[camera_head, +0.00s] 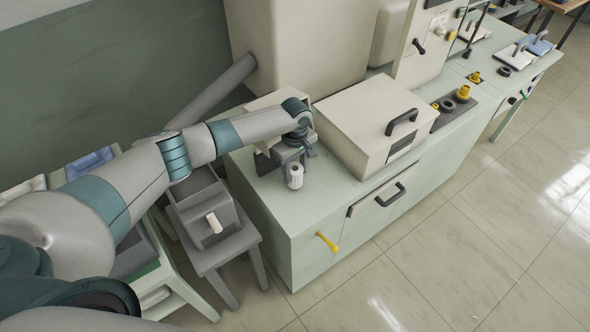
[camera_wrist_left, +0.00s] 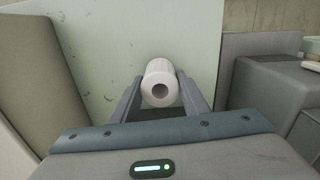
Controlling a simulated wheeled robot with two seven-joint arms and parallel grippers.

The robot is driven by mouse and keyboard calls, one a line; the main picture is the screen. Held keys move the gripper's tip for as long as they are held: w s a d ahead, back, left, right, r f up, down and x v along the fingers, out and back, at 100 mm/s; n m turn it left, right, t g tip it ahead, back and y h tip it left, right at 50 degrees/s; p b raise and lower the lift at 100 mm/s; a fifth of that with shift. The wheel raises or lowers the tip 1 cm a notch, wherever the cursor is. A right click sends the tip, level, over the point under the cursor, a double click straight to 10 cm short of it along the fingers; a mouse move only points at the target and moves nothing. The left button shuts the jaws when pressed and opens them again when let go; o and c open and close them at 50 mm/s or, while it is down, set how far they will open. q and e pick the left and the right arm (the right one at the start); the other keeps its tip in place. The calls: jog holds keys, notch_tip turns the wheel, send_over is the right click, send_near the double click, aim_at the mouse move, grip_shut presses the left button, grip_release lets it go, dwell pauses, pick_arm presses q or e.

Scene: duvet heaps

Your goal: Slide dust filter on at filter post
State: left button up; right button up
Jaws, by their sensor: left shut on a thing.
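The dust filter (camera_head: 295,177), a white ribbed cylinder, is in my left gripper (camera_head: 291,160) above the pale green cabinet top. In the left wrist view the filter (camera_wrist_left: 161,85) sits between the two grey fingers (camera_wrist_left: 160,100), with the dark hole in its end facing the camera. From these views I cannot tell whether its lower end touches the surface. I cannot make out the filter post; the gripper and filter may hide it. My right gripper is not in view.
A grey stool with a grey bin (camera_head: 187,192) and a white cylinder (camera_head: 213,222) stands left of the cabinet (camera_head: 262,212). A beige lidded box (camera_head: 345,122) with a dark handle is close right of the gripper. A yellow handle (camera_head: 327,241) sticks out in front.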

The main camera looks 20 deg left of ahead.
pick_arm(q)
jog(key=shift+f+b, duration=0.4)
jog(key=shift+f, duration=0.5)
jog(key=o, duration=1.2)
jog(key=shift+c, duration=0.2)
jog(key=shift+r, duration=0.15)
notch_tip(320, 180, up, 17)
jog(key=b, duration=0.4)
jog(key=shift+b, duration=0.4)
